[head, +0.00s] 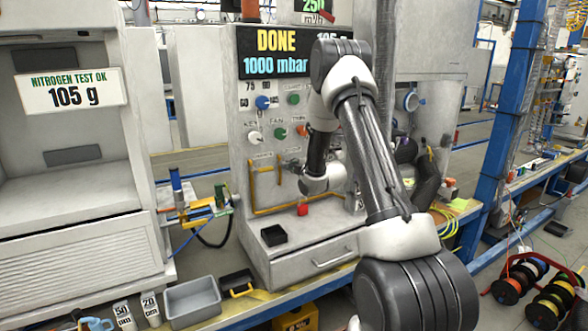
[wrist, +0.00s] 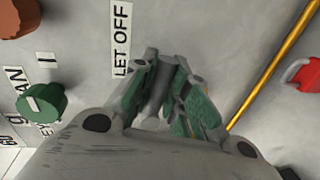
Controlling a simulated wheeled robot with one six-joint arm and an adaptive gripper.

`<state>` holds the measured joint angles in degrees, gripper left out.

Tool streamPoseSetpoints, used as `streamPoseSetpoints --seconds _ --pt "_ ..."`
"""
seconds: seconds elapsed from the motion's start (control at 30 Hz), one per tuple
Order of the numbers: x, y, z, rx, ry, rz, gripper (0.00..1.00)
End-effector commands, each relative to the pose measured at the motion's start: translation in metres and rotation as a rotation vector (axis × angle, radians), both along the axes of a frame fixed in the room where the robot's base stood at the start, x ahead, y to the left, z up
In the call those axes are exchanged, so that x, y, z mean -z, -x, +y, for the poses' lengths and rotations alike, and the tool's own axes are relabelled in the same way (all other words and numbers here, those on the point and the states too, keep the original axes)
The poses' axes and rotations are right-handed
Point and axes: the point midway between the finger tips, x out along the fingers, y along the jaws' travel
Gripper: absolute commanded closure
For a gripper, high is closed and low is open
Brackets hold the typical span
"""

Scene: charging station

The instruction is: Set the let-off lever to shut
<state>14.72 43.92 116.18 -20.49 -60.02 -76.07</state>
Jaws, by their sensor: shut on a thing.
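The grey station panel (head: 245,130) stands in the middle of the head view under a display (head: 275,53) reading "DONE" and "1000 mbar". In the wrist view, the "LET OFF" label (wrist: 122,38) is just beyond my gripper (wrist: 165,85), to its upper left. My gripper is shut on a grey piece between its green-padded fingers, at the place of the let-off lever (wrist: 155,92). The fingers hide most of the lever, so its setting cannot be read. In the head view my own arm covers part of the panel near there.
A green knob (wrist: 41,102) and a brown-red knob (wrist: 18,17) sit left of the label. A small black tray (head: 273,235) stands on the ledge below.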

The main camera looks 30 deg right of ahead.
Motion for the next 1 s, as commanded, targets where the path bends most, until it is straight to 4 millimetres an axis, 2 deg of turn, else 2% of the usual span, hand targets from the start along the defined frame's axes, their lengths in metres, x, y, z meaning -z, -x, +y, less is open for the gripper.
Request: streamPoseSetpoints --seconds 0.3,0.83,0.87,0.97,1.0 --pt "-0.0041 0.0001 0.0006 -0.001 0.114 -0.002 1.0" --pt "-0.0046 0.0003 0.0009 -0.003 0.135 -0.002 1.0" --pt "-0.0046 0.0003 0.0009 -0.003 0.135 -0.002 0.81" --pt "-0.0047 0.0002 0.0006 -0.002 0.135 -0.003 0.63" --pt "-0.0048 0.0001 0.0006 -0.002 0.135 -0.003 0.62"
